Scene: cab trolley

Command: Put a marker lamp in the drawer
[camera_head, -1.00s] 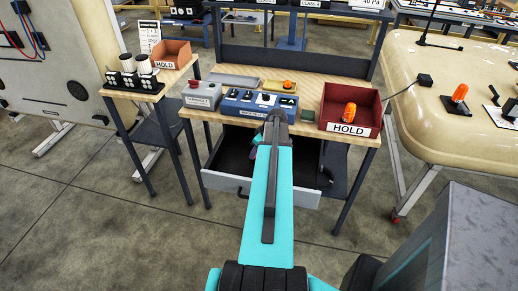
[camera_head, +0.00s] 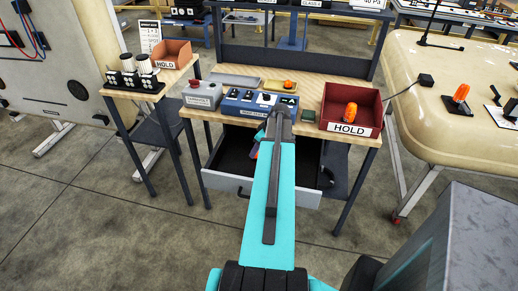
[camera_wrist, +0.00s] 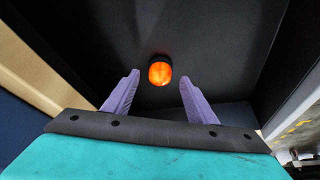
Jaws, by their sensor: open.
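The drawer (camera_head: 222,183) under the bench is pulled open, its dark inside partly hidden by my arm. In the wrist view, an orange marker lamp with a black base (camera_wrist: 160,71) is inside the dark drawer, just beyond and between my fingertips. My gripper (camera_wrist: 159,80) is open, with a gap between each purple finger and the lamp. I cannot tell whether the lamp rests on the drawer floor. Other orange lamps are in the red HOLD bin (camera_head: 350,112), on the yellow tray (camera_head: 267,86) and on the cream cab panel (camera_head: 460,93).
A grey box with a red button (camera_head: 201,95) and a blue control box (camera_head: 247,103) stand along the bench's front, above the drawer. A side table (camera_head: 152,92) with another HOLD bin is at left. The cream panel (camera_head: 430,70) stands at right. Floor in front is clear.

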